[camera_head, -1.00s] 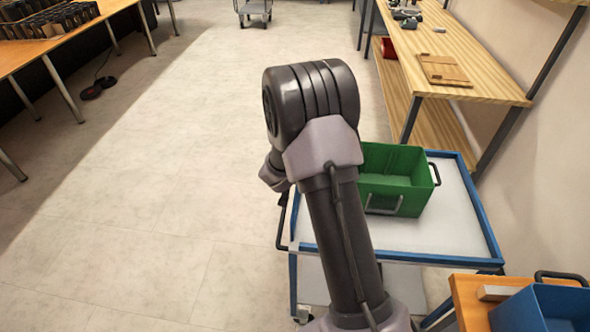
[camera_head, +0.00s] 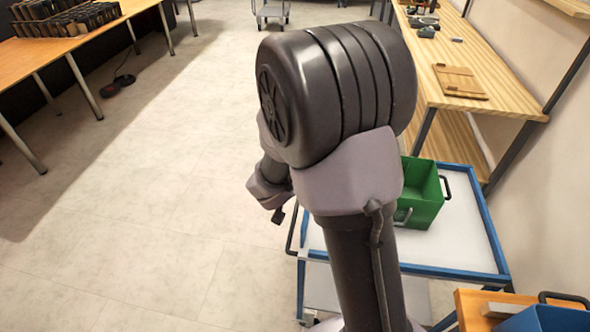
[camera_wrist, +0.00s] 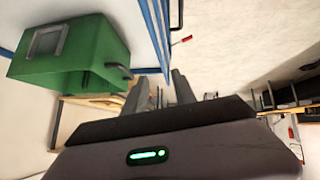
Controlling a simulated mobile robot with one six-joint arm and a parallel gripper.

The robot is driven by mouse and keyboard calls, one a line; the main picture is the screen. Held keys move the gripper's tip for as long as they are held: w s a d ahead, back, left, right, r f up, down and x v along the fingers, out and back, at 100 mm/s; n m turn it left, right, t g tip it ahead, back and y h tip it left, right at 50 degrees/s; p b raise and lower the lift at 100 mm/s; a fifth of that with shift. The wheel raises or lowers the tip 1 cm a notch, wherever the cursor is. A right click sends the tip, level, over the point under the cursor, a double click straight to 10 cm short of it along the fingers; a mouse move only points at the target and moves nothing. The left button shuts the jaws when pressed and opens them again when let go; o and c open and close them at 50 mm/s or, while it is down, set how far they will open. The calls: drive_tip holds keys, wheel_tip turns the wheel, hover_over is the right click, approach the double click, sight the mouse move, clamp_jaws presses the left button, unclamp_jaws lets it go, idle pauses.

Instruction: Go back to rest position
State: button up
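My arm rises in front of the head camera, with its large dark joint near the camera. My gripper (camera_wrist: 160,92) shows in the wrist view with its two fingers apart and nothing between them. In the head view the gripper is mostly hidden behind my arm. A green bin (camera_head: 427,193) with dark handles stands on the cart, partly covered by my arm. In the wrist view the green bin (camera_wrist: 75,58) is at the upper left, tilted by the camera angle, and apart from the fingers.
A blue-rimmed cart (camera_head: 477,215) carries the bin. A wooden workbench (camera_head: 497,95) stands at the right, with tools at its far end. A blue bin (camera_head: 548,319) is at the lower right. An orange table (camera_head: 88,41) is at upper left.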

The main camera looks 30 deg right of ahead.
drive_tip(key=s+r+m+g, duration=0.2)
drive_tip(key=s+r, duration=0.9)
drive_tip(key=s+a+r+n+y, duration=0.1)
drive_tip(key=s+a+r+y, duration=0.1)
drive_tip(key=a, duration=0.4)
drive_tip(key=s+a+r+n+t+y, duration=0.1)
drive_tip(key=s+a+r+y, duration=0.1)
drive_tip(key=s+a+y, duration=0.2)
drive_tip(key=s+a+r+n+y, duration=0.2)
drive_tip(key=s+a, duration=0.4)
drive_tip(key=a, duration=0.2)
drive_tip(key=shift+s+r+t+y, duration=0.3)
drive_tip(key=shift+s+r+y, duration=0.05)
drive_tip(key=shift+y, duration=0.05)
